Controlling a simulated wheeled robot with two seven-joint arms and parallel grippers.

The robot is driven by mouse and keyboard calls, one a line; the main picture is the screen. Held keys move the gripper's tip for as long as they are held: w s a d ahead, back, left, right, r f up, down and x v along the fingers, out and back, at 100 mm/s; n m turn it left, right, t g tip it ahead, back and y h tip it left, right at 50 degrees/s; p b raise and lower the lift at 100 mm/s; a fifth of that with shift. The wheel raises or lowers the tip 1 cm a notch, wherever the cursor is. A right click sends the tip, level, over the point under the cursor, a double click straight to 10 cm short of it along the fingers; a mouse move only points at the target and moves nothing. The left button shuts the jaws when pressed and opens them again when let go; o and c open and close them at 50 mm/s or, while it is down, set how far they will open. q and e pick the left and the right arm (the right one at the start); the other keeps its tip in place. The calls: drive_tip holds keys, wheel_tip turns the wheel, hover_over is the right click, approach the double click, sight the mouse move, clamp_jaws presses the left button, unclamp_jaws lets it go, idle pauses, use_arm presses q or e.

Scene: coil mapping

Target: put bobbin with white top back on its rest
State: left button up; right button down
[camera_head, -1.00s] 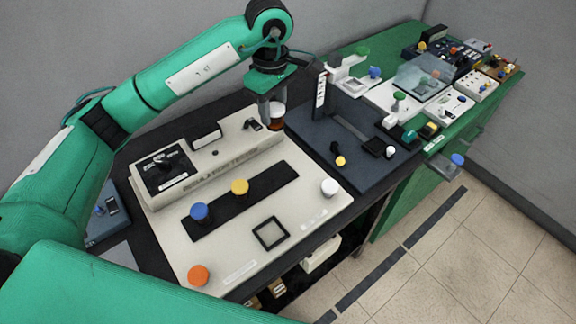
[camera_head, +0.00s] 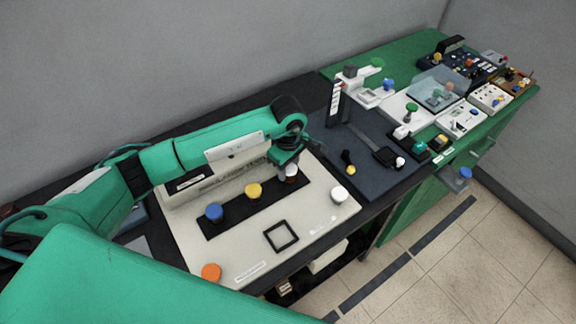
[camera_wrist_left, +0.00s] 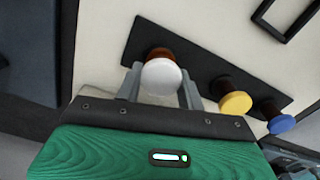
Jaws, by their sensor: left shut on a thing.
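The bobbin with the white top (camera_head: 291,171) has a brown body and stands upright between the fingers of my left gripper (camera_head: 289,166). In the left wrist view, the fingers flank its white cap (camera_wrist_left: 161,76), and the gripper is shut on it. The bobbin is at the right end of the black strip rest (camera_head: 230,219), in line with the yellow-topped bobbin (camera_head: 253,191) and the blue-topped bobbin (camera_head: 214,212). I cannot tell whether its base touches the strip. My right gripper is not in view.
The beige tester panel (camera_head: 225,255) also carries a white knob (camera_head: 339,194), an orange knob (camera_head: 211,272) and a black square frame (camera_head: 281,236). A dark board (camera_head: 375,180) lies to the right, with more devices on the green bench beyond.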

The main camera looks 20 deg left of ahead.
use_arm(q)
drive_tip(key=shift+f, duration=0.3)
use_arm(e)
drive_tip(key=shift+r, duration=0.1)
use_arm(q)
drive_tip(key=shift+f, duration=0.1)
drive_tip(key=shift+f+b, duration=0.1)
drive_tip(key=shift+b, duration=0.2)
drive_tip(key=o, duration=0.9)
drive_tip(key=shift+o, duration=0.9)
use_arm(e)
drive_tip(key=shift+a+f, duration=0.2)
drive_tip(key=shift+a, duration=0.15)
